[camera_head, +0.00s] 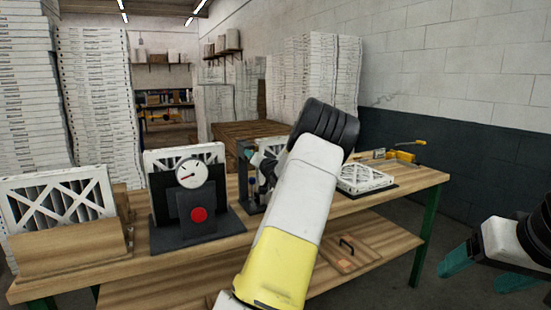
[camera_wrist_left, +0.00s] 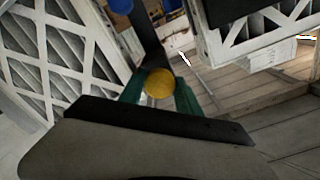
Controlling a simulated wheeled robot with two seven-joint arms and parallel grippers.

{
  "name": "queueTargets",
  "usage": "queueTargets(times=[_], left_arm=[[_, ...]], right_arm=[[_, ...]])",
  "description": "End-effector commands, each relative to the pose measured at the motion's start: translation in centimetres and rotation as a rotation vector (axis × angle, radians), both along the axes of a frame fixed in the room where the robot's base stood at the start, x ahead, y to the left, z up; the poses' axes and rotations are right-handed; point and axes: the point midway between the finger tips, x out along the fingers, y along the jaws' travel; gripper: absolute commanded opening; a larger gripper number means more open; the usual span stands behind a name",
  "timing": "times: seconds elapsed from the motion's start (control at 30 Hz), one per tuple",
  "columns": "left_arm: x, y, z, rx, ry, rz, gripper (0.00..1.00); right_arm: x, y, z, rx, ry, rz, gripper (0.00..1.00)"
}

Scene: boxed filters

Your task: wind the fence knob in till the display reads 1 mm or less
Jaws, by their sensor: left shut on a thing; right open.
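In the left wrist view a round yellow knob (camera_wrist_left: 158,83) sits between the green fingers of my left gripper (camera_wrist_left: 160,98), which is shut on it. In the head view my own white and yellow arm covers most of that spot; the left gripper shows only as a small part beside a dark upright fixture (camera_head: 246,178) on the bench. The knob does not show there. A round white dial (camera_head: 190,173) with a needle stands above a red button (camera_head: 198,214); its marks are too small to read. No numeric display is legible. My right gripper (camera_head: 484,274) is open and empty at the lower right, off the bench.
The wooden bench (camera_head: 390,180) carries framed filters at the left (camera_head: 62,205) and a flat filter (camera_head: 362,178) at the right, near a yellow tool (camera_head: 403,156). A lower shelf holds a wooden board with a handle (camera_head: 346,246). Tall filter stacks (camera_head: 100,100) stand behind.

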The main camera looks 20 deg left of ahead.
Motion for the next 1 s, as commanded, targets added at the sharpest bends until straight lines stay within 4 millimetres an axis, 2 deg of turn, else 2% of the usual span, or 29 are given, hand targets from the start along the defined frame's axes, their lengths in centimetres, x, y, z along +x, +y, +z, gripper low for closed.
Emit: queueTargets(times=[0.43,1.0], left_arm=[[0.04,-0.13,-0.03,0.201,0.236,-0.002,0.00],[0.01,-0.07,-0.03,0.257,0.304,-0.002,0.00]], right_arm=[[0.00,0.00,0.00,0.000,0.000,0.000,0.73],[0.00,0.00,0.00,0.000,0.000,0.000,0.73]])
